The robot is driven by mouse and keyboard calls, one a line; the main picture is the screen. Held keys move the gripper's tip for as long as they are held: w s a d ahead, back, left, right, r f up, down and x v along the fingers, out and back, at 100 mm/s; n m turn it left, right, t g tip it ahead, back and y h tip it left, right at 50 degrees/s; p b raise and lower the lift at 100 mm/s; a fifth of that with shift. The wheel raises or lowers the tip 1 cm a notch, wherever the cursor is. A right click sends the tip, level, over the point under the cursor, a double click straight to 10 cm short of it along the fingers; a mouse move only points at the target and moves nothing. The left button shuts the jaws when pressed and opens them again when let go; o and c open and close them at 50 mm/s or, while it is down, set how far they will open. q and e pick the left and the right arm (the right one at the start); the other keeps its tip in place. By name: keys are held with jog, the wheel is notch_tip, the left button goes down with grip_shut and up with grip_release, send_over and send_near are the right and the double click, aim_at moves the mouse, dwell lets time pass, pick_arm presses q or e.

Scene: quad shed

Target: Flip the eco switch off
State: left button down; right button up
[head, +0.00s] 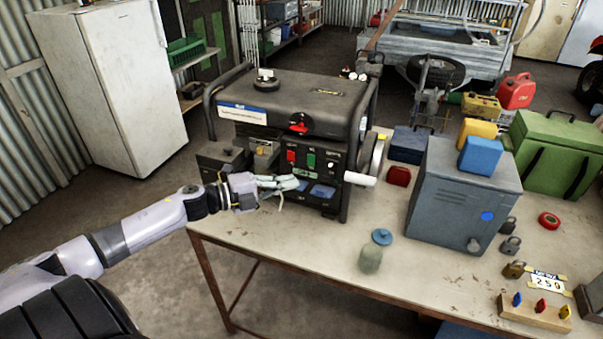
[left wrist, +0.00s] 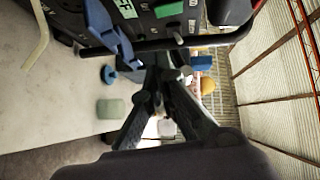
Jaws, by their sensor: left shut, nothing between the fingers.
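A black generator (head: 310,110) stands on the workbench. Its front panel has a red rocker (head: 291,156), a green rocker (head: 311,160) and a small toggle (head: 330,163); I cannot read which label says eco. In the left wrist view the green rocker (left wrist: 168,9) and a metal toggle (left wrist: 178,40) show close up near the fingertips. My left gripper (head: 296,183) is shut and empty, low in front of the panel. Its closed fingers also show in the left wrist view (left wrist: 160,76). I cannot tell whether they touch the panel. My right gripper is not in view.
Blue socket covers (head: 322,191) and a frame bar lie close to the gripper. A white handle (head: 360,179) sticks out at right. A blue lid (head: 381,237), a jar (head: 370,260) and a grey metal box (head: 462,195) stand on the workbench (head: 320,240). The bench's front left is clear.

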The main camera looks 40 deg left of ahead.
aim_at(303, 187)
pick_arm(q)
jog(key=shift+w+d+f+p, duration=0.1)
jog(key=shift+w+f+p, duration=0.1)
jog(key=shift+w, duration=0.8)
jog(key=shift+w+d+f+p, duration=0.1)
jog(key=shift+w+p, duration=0.15)
jog(key=shift+w, duration=0.75)
jog(key=shift+w+f+p, duration=0.1)
jog(key=shift+w+p, duration=0.1)
jog(key=shift+w, duration=0.8)
jog(key=b, duration=0.2)
jog(key=f+b, duration=0.1)
jog(key=b, duration=0.1)
jog(key=shift+w+a+f+m+t, duration=0.1)
jog(key=shift+w+f+m+t, duration=0.1)
jog(key=shift+w+m+t, duration=0.15)
jog(key=shift+w+r+p, duration=0.1)
jog(key=shift+r+p, duration=0.25)
jog(key=shift+r, duration=0.1)
